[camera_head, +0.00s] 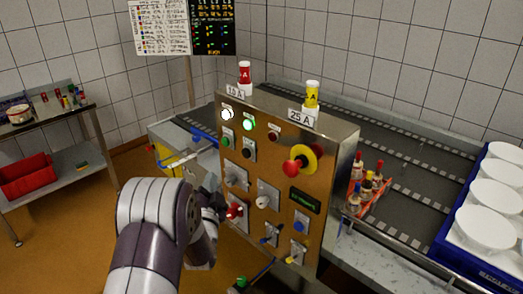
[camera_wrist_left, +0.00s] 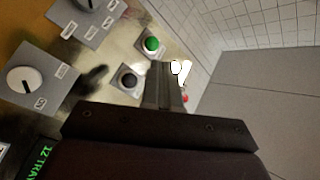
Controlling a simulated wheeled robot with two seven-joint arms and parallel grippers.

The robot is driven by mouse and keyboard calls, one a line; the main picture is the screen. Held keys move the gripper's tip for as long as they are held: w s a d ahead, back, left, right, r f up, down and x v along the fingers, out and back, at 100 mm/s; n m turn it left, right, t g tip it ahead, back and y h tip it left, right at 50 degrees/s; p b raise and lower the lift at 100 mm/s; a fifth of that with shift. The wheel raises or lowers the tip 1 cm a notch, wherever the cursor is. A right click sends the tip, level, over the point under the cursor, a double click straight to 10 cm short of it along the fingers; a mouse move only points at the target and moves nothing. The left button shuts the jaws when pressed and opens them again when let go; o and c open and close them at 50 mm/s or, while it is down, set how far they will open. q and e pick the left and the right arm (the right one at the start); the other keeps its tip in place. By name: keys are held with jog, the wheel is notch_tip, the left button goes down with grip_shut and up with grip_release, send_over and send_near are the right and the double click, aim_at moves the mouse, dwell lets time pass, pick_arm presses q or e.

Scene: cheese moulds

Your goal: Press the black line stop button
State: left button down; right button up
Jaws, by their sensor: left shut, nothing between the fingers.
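The black button (camera_head: 249,150) is on the upper left of the brushed-metal control panel (camera_head: 284,148), right of a green button (camera_head: 227,141). In the left wrist view the black button (camera_wrist_left: 128,81) sits on a grey square plate, just left of my fingers, and the green button (camera_wrist_left: 152,45) is above it. My left gripper (camera_head: 215,190) is in front of the panel's left side, lower than the black button; its tips are hard to make out there. In the left wrist view its fingers (camera_wrist_left: 164,75) are shut and empty. Whether they touch the panel cannot be told. My right gripper is not in view.
A red emergency knob on a yellow ring (camera_head: 297,162), rotary switches (camera_head: 267,194) and a red switch (camera_head: 235,211) stand out from the panel. A conveyor (camera_head: 400,150) runs behind, with a blue crate (camera_head: 470,232) at right.

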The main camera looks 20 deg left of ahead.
aim_at(247, 153)
pick_arm(q)
jog(key=shift+s+d+r+m+t, duration=0.1)
jog(key=shift+s+r+m+t, duration=0.15)
jog(key=shift+r, duration=0.3)
jog(key=shift+s+d+r+m+t, duration=0.15)
jog(key=shift+r+m, duration=0.1)
jog(key=shift+r, duration=0.3)
jog(key=shift+w+a, duration=0.15)
jog(key=w+d+b, duration=0.1)
jog(key=w+d, duration=0.2)
jog(key=w, duration=0.5)
jog(key=shift+d, duration=0.2)
jog(key=shift+w+f, duration=0.1)
dwell(1.1)
